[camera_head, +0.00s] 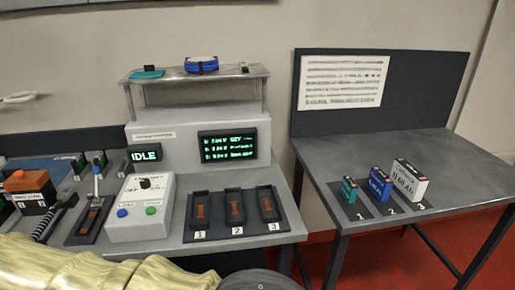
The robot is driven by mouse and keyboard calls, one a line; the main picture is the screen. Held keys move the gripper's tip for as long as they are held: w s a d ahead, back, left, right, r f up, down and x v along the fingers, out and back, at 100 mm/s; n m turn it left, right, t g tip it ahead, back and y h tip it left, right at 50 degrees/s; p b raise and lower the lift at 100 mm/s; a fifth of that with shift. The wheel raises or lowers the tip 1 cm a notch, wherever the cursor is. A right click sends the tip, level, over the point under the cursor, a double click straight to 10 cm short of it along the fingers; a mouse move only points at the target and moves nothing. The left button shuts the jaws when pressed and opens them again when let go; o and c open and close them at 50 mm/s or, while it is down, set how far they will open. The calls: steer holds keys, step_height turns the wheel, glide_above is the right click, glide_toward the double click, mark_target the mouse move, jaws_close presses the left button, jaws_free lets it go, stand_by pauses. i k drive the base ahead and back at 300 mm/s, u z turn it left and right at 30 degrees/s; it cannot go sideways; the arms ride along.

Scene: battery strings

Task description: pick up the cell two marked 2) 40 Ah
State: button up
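Three cells stand in a row on the right table, each on a dark numbered mat. The blue cell (380,184) is in the middle, by the mark 2, with small white print too small to read surely. A smaller teal cell (349,190) is to its left by the mark 1. A larger white cell (409,184), its print looking like 60 Ah, is to its right by the mark 3. All three are upright and a little apart. My gripper does not show, and nothing holds the blue cell.
The right table (445,165) is otherwise clear; a gap separates it from the left bench. That bench has three empty-looking numbered slots (234,207), a white switch box (142,207) and a green-text display (228,146). A raised shelf (165,92) holds a blue coil (201,65).

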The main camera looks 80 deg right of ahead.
mark_target(381, 185)
steer(key=z, duration=0.6)
steer(key=i, duration=0.55)
steer(key=z, duration=3.45)
steer(key=i, duration=1)
